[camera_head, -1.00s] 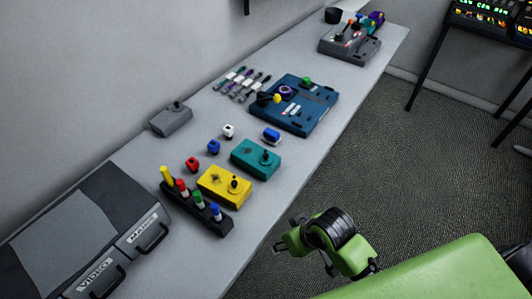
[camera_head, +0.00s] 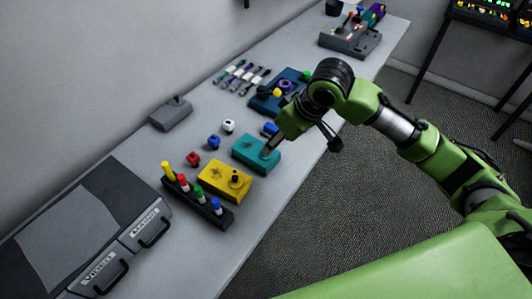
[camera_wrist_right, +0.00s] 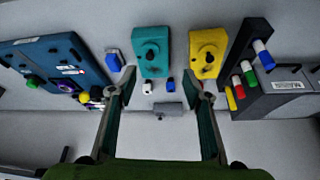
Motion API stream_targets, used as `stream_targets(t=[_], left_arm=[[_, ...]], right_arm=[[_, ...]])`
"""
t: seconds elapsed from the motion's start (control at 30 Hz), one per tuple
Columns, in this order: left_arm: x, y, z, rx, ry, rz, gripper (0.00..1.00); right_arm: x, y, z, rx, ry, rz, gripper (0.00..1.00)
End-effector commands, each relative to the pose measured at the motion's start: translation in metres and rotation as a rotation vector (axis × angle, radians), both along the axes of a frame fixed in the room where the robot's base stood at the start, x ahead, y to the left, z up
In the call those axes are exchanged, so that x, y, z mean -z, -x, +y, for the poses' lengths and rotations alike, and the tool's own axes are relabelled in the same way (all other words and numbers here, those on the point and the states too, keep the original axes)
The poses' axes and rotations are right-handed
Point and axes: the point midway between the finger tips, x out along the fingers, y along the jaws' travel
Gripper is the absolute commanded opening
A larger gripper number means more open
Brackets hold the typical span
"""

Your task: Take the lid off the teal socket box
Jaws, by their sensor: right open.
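The teal socket box (camera_head: 247,150) sits on the bench beside a yellow box (camera_head: 215,178). In the wrist view the teal box (camera_wrist_right: 146,35) shows a dark knob (camera_wrist_right: 151,50) on its top, and the lid is in place. My right gripper (camera_head: 267,153) is at the right end of the teal box in the head view and hides its knob there. In the wrist view my right gripper (camera_wrist_right: 162,80) is open and empty, its two fingers spread below the teal and yellow boxes. My left gripper is not in view.
A black rack with several coloured plugs (camera_head: 200,205) stands nearer on the bench. White (camera_head: 228,126), blue (camera_head: 213,142) and red (camera_head: 192,158) pieces lie behind the boxes. A blue panel (camera_head: 262,104) is farther along, partly behind my arm. The bench's front strip is clear.

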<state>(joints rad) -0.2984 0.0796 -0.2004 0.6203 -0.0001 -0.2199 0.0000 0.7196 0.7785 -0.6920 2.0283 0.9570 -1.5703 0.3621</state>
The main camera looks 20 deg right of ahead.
Motion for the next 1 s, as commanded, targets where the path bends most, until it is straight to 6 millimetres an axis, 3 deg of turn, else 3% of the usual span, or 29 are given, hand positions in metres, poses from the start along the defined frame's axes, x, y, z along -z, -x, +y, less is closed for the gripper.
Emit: stream_targets(t=[0.1, 0.2, 0.6, 0.87, 1.0], left_arm=[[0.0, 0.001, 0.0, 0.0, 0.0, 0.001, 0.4], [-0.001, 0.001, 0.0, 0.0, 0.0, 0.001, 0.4], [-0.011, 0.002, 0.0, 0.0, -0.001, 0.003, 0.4], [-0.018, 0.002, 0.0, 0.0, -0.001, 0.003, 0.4], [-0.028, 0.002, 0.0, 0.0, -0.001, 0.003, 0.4]], right_arm=[[-0.014, -0.008, -0.013, 0.026, 0.007, 0.003, 0.45], [-0.014, -0.012, -0.015, 0.034, 0.006, 0.009, 0.45], [0.049, -0.037, -0.002, 0.035, 0.005, 0.01, 0.45], [0.066, -0.044, 0.001, 0.034, 0.006, 0.009, 0.45], [0.084, -0.051, 0.005, 0.034, 0.006, 0.01, 0.45]])
